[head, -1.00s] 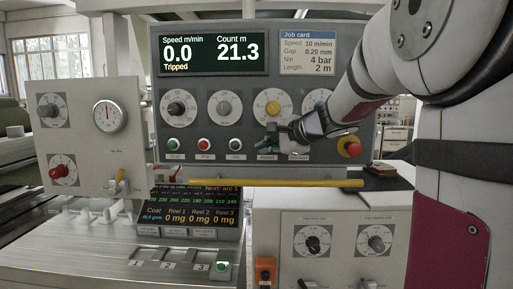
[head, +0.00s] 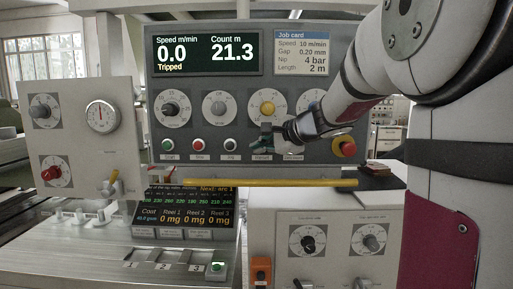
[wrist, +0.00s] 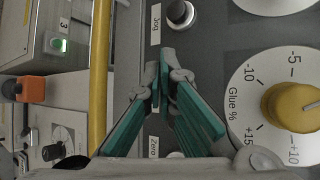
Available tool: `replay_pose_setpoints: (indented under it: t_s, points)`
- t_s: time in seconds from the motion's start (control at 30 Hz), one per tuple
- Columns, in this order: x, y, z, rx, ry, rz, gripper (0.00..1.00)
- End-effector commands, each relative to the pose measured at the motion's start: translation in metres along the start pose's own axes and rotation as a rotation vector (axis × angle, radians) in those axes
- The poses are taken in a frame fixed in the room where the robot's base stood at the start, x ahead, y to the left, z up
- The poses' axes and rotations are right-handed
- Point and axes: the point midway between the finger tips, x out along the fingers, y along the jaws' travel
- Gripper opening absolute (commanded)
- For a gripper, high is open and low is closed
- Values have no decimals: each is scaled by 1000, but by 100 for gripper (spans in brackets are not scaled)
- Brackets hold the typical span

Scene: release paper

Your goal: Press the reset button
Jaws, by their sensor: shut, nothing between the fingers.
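The control panel (head: 335,95) carries a row of buttons: green (head: 169,145), red (head: 198,145) and a grey one (head: 230,145) labelled Jog. My gripper (head: 266,140) is in front of the row just right of the Jog button, hiding what is behind it. In the wrist view my gripper (wrist: 162,82) has its teal fingers brought together at the tips, empty, between the Jog button (wrist: 180,13) and a label (wrist: 154,148) beginning "Zero". A button edge below the fingers is mostly hidden. I cannot make out a reset button or whether the fingertips touch the panel.
A red mushroom button (head: 344,146) on a yellow base is right of my gripper. A yellow bar (head: 270,183) runs across below the panel. Dials, including the yellow-knobbed Glue dial (wrist: 292,105), sit above the buttons. The display (head: 205,53) reads Tripped.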

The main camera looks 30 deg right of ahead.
Motion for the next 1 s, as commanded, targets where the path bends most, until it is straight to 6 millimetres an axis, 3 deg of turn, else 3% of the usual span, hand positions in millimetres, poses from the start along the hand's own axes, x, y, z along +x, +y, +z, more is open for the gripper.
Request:
replay_pose_setpoints:
  t_s: [1.0]
  points:
    - [8,-6,-6,0,0,0,0]
